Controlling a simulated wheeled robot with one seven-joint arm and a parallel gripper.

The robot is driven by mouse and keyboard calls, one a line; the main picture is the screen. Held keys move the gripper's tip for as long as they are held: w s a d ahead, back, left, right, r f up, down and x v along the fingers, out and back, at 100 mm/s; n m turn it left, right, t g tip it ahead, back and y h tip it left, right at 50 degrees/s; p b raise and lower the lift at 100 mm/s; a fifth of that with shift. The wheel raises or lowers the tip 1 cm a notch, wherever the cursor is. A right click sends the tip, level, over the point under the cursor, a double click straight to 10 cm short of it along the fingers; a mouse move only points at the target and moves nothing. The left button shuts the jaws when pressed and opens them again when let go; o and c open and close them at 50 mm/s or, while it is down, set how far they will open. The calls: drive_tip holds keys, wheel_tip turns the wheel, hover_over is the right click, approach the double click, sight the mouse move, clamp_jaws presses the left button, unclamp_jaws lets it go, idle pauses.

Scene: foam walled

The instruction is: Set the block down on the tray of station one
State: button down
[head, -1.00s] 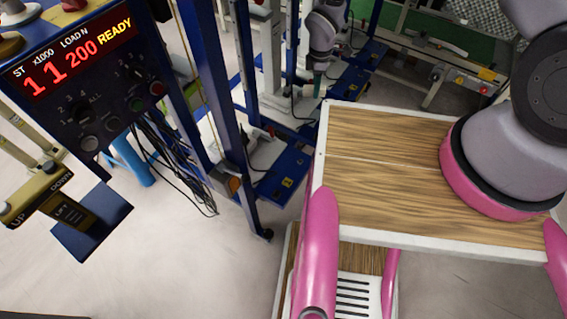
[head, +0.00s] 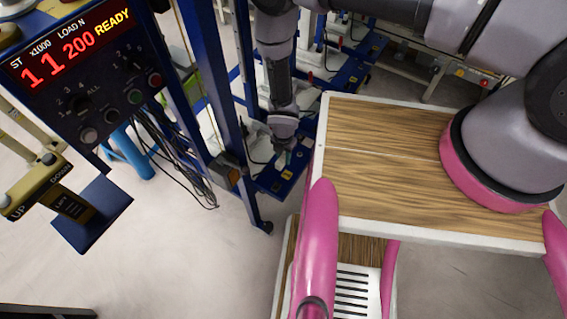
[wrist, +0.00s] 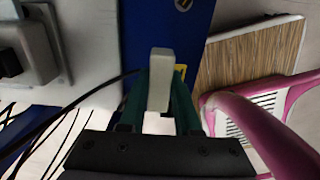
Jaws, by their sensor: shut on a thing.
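My gripper (head: 282,160) hangs low beside the blue frame in the head view, left of the wooden-topped cart. In the wrist view its dark green fingers (wrist: 160,95) are shut on a pale grey block (wrist: 161,70). The block points away from the jaws, and a blue surface (wrist: 190,45) lies beyond it. In the head view the block is too small and hidden to make out. Blue plates with yellow labels (head: 268,183) lie low around the gripper. I cannot tell which is the tray of station one, or whether the block touches anything.
A blue upright (head: 217,100) and hanging black cables (head: 180,160) stand left of my gripper. The wooden cart top (head: 385,150) with pink rails (head: 318,240) is close on the right. A control panel (head: 85,70) reads READY. Open pale floor lies at lower left.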

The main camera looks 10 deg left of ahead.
sight(284, 163)
drive_tip(key=shift+f, duration=2.1)
drive_tip(key=shift+f, duration=0.1)
drive_tip(key=c, duration=0.6)
unclamp_jaws()
wheel_tip(284, 163, up, 12)
drive_tip(key=shift+r, duration=0.15)
drive_tip(key=shift+s, duration=0.1)
